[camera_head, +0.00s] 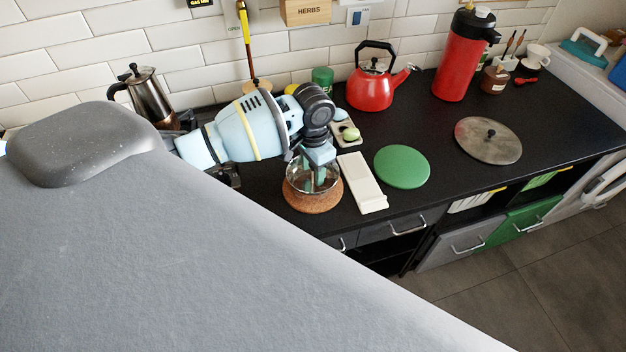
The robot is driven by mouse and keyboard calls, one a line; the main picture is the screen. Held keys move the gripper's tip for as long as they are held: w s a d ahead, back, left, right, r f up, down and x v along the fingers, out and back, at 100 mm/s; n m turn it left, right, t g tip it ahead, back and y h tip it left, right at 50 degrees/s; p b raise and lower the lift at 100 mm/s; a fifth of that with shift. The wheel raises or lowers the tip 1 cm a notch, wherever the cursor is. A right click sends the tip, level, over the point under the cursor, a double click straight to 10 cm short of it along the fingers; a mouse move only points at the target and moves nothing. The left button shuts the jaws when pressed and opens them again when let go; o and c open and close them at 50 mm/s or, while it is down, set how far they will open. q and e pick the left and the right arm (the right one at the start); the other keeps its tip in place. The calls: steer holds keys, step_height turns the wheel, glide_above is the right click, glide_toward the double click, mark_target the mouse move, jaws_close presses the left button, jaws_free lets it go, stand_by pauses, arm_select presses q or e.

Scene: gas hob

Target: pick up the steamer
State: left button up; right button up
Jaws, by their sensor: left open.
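What looks like the steamer (296,182), a small round metallic vessel, sits on a round cork mat (313,206) near the front of the black counter. My left gripper (319,178) comes in from the left above it and points down. Its light blue fingers are open, with their tips at or inside the steamer's rim. The fingers hide part of the steamer, and I cannot tell whether they touch it. My right gripper is not in view.
A white rectangular dish (362,184) and a green disc (402,167) lie to the right. A red kettle (370,92), a red flask (462,60) and a metal lid (488,142) stand or lie beyond. A moka pot (146,98) is at left. Counter between disc and lid is free.

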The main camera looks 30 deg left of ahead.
arm_select(q)
steer(key=shift+f, duration=0.9)
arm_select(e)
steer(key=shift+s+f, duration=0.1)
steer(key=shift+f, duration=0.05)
arm_select(q)
jaws_close()
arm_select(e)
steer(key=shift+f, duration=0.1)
arm_select(q)
steer(key=shift+r, duration=0.1)
steer(key=shift+w+r, duration=0.1)
steer(key=shift+r, duration=0.4)
steer(key=r, duration=0.1)
steer(key=d+r, duration=0.1)
steer(key=shift+s+r, duration=0.3)
steer(key=shift+s, duration=0.05)
steer(key=s+d+r+p, duration=0.1)
steer(key=s+d, duration=0.7)
steer(key=d, duration=0.4)
steer(key=shift+d+r, duration=0.2)
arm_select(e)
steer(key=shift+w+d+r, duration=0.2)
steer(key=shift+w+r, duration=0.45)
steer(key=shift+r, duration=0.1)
